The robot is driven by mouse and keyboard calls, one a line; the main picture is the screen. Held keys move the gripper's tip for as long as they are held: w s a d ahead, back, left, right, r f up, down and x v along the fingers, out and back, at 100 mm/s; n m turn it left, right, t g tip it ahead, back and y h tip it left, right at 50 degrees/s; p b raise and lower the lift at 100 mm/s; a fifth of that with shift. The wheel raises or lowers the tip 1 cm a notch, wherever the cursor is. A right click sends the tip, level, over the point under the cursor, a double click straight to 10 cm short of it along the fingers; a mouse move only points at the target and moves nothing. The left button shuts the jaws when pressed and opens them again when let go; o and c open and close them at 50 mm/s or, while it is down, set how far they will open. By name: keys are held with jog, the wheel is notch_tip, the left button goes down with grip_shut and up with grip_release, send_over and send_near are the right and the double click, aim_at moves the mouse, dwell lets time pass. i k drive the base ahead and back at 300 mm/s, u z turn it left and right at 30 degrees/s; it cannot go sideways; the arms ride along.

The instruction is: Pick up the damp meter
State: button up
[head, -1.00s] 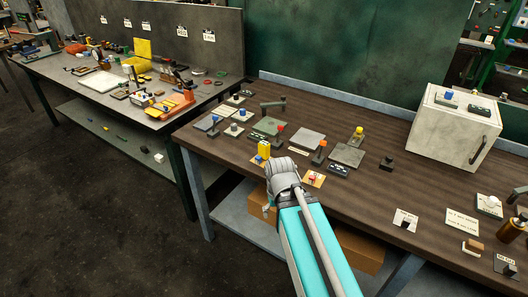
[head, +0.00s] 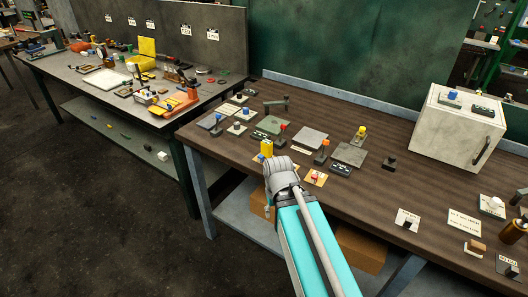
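I cannot tell for sure which object is the damp meter. A small upright yellow block (head: 266,148) stands near the front left edge of the brown workbench (head: 385,180), by an orange card, and may be it. My gripper (head: 278,167) is at the bench's front edge, just below and right of the yellow block in the head view. The grey wrist hides the fingers, so I see neither their opening nor any contact.
Several plates and knobbed blocks stand close behind the yellow block. An orange card with a red-and-white piece (head: 315,178) lies right of my wrist. A pale cabinet (head: 458,127) stands at back right. The bench's centre right is mostly clear.

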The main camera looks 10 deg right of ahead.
aim_at(266, 146)
jog(key=u, duration=0.3)
jog(key=k, duration=1.55)
jog(key=z, duration=0.65)
jog(key=i, duration=1)
jog(key=u, duration=0.05)
